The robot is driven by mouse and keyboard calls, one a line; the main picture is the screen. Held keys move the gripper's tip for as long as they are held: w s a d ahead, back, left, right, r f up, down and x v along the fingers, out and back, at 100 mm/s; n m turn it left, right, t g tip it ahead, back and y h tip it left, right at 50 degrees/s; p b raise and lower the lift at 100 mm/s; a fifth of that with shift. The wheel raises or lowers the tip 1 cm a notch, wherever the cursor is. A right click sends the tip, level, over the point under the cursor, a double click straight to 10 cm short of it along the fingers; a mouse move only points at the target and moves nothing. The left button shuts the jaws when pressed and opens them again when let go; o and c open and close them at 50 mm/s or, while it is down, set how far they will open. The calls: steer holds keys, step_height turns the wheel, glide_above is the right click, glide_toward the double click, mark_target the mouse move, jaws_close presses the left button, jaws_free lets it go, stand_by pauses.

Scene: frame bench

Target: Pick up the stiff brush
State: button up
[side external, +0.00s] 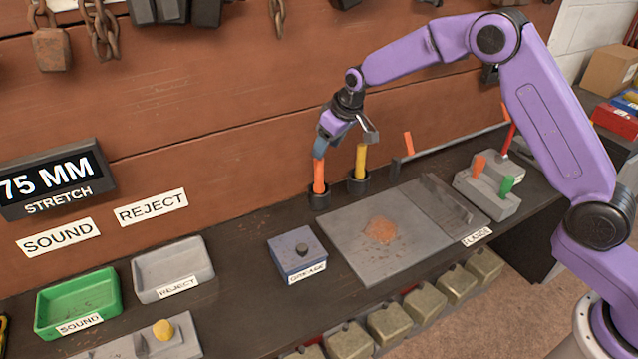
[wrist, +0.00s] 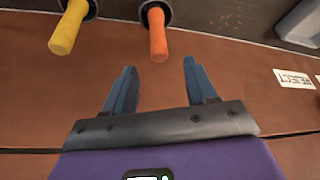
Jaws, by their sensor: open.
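Two upright handles stand in black cups at the back of the bench: an orange handle (side external: 319,176) and a yellow handle (side external: 361,160). The brush ends are hidden in the cups, so I cannot tell which is the stiff brush. My gripper (side external: 345,141) is open and empty, close to the top of the orange handle. In the wrist view, the orange handle (wrist: 157,38) lies just beyond the gap between my open fingertips (wrist: 158,68). The yellow handle (wrist: 68,28) is off to the left there.
A grey plate (side external: 350,250) with a rusty patch lies in front of the cups. A blue-grey box (side external: 297,255) is left of it. A green tray (side external: 78,298) and a grey tray (side external: 172,267) stand farther left. The brown wall is close behind.

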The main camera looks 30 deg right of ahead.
mark_target(317, 165)
steer(key=shift+x, duration=4.6)
steer(key=shift+w, duration=0.1)
steer(key=shift+c, duration=0.3)
jaws_close()
